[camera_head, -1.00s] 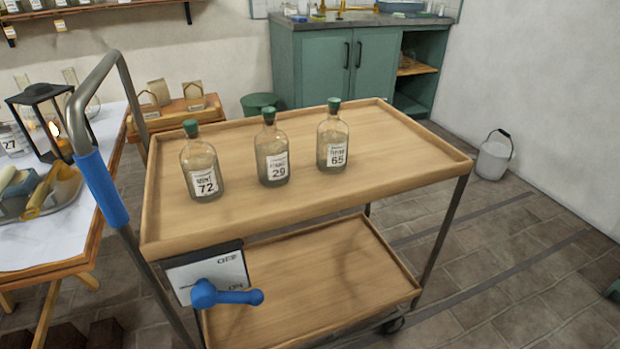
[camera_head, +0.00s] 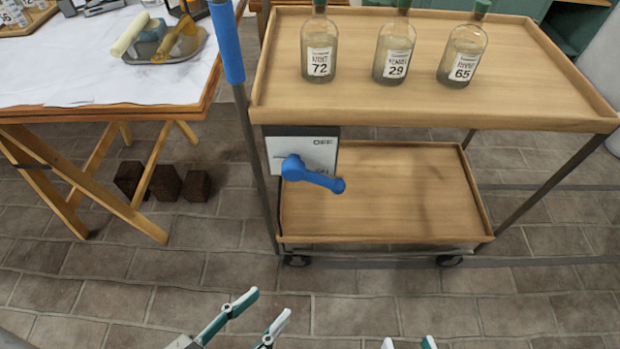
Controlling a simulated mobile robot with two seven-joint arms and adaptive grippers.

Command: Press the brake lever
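The blue brake lever (camera_head: 316,176) is mounted on a white label plate (camera_head: 312,152) at the front left of the wooden cart (camera_head: 420,118). It slants slightly down to the right. "OFF" shows at the plate's upper right; the lower lettering is partly hidden by the lever. My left gripper (camera_head: 264,314) is at the bottom of the view, below and in front of the lever, with its fingers apart and nothing between them. My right gripper (camera_head: 408,343) shows only its fingertips at the bottom edge, apart and empty. Neither gripper touches the cart.
Bottles labelled 72 (camera_head: 319,52), 29 (camera_head: 394,55) and 65 (camera_head: 462,58) stand on the cart's top. The cart's blue handle grip (camera_head: 227,42) rises at left. A table (camera_head: 100,88) with a tray stands further left. Floor before the cart is clear.

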